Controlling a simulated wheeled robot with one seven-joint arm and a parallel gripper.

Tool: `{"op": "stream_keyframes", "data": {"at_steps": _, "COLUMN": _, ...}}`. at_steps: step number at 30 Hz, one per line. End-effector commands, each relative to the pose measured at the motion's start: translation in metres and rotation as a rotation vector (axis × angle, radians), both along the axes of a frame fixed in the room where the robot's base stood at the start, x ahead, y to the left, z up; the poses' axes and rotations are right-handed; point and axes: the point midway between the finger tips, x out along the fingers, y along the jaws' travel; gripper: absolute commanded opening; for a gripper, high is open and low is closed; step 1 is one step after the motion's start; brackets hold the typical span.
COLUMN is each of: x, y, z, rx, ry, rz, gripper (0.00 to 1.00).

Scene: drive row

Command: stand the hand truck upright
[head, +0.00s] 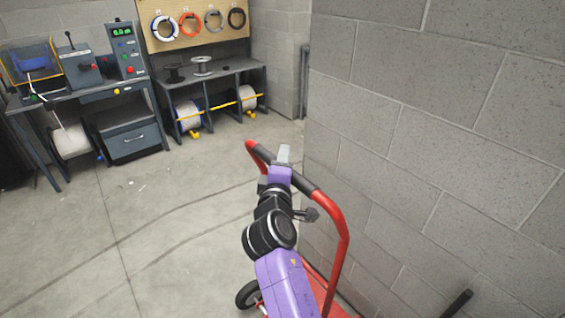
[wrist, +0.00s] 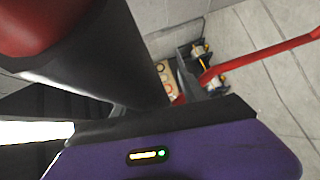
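The red hand truck (head: 343,240) stands close in front of me beside the block wall, its looped handle raised. A black wheel (head: 248,294) shows low down, left of my purple arm. Whether the truck is fully upright or leaning I cannot tell; my arm hides much of its frame. My gripper (head: 283,154) is at the black grip (head: 300,184) of the handle, with a pale finger showing past the bar. In the wrist view the grip (wrist: 135,65) crosses very close to the gripper's body. The fingertips are mostly hidden, so their closure is unclear.
The grey block wall (head: 440,130) rises close on the right. A workbench with machines (head: 85,92) and a shelf with cable spools (head: 215,85) stand at the back. The concrete floor (head: 150,220) to the left is clear. A dark bar (head: 457,303) shows at lower right.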

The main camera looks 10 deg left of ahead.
Motion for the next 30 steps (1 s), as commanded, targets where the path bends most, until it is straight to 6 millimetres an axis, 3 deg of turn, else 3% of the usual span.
{"op": "stream_keyframes", "data": {"at_steps": 1, "x": 0.004, "y": -0.014, "z": -0.01, "rx": -0.001, "ry": 0.018, "rz": -0.022, "gripper": 0.5}}
{"op": "stream_keyframes", "data": {"at_steps": 8, "x": -0.003, "y": -0.014, "z": -0.008, "rx": -0.002, "ry": 0.014, "rz": -0.023, "gripper": 0.5}}
{"op": "stream_keyframes", "data": {"at_steps": 21, "x": -0.066, "y": -0.008, "z": 0.004, "rx": -0.002, "ry": 0.002, "rz": -0.004, "gripper": 0.5}}
{"op": "stream_keyframes", "data": {"at_steps": 30, "x": -0.079, "y": -0.007, "z": 0.008, "rx": -0.001, "ry": 0.0, "rz": -0.001, "gripper": 0.5}}
